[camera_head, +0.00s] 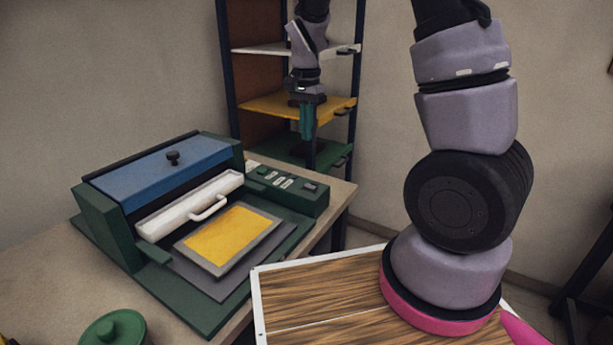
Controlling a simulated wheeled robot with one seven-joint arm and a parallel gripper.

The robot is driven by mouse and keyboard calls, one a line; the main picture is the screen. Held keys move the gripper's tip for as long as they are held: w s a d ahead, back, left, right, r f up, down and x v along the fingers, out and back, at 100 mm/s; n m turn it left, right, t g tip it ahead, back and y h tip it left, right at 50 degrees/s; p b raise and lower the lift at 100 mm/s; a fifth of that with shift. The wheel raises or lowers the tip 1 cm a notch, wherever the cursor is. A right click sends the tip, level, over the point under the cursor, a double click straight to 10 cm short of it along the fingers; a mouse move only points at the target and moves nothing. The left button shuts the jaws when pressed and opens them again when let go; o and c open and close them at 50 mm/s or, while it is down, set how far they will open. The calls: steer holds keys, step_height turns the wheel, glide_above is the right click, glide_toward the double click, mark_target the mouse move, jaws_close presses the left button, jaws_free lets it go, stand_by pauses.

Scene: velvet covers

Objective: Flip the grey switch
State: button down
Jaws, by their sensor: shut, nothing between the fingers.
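A dark green machine (110,222) with a blue lid stands on the table. Its control panel (318,204) at the right end carries several small light switches (278,180) and a darker grey piece (310,187) near the right corner. The parts are too small to tell which one is the grey switch or how it is set. My gripper (306,136), with teal fingers pointing down, is shut and empty. It hangs above the panel's right end, apart from it, with the shelf behind.
A shelf unit (280,103) with a yellow board stands behind. A yellow plate (229,236) in a grey frame lies before the white roller bar (190,205). A green round lid (113,328) is at the front left. The tan table (60,270) is bare at left.

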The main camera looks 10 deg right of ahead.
mark_target(306, 184)
step_height(306, 184, down, 14)
stand_by(0.6)
